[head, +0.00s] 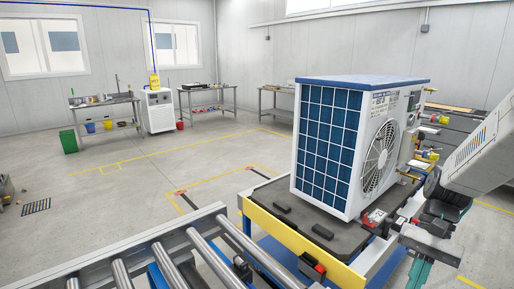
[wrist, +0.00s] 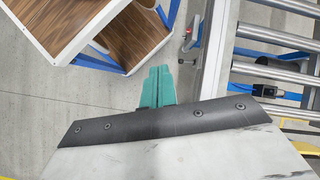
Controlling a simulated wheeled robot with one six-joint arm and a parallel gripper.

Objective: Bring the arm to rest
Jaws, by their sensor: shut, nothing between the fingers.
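My arm shows at the right edge of the head view, with a pale boxy link above dark joints. My gripper (wrist: 158,87) shows in the wrist view as two teal fingers pressed together, shut and empty. They point over the grey floor, between a wood-topped white-framed cart and a metal rail. In the head view a teal part of it (head: 420,272) hangs low at the bottom right, partly cut off by the frame edge. It is in front of and to the right of the pump unit (head: 328,150), apart from it as far as I can see.
The white pump unit stands on a black mat (head: 262,207) on a yellow-edged station. A roller conveyor (head: 180,252) runs along the front. A wood-topped cart (wrist: 115,38) is close to the fingers in the wrist view. Open floor (head: 130,190) lies at the left.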

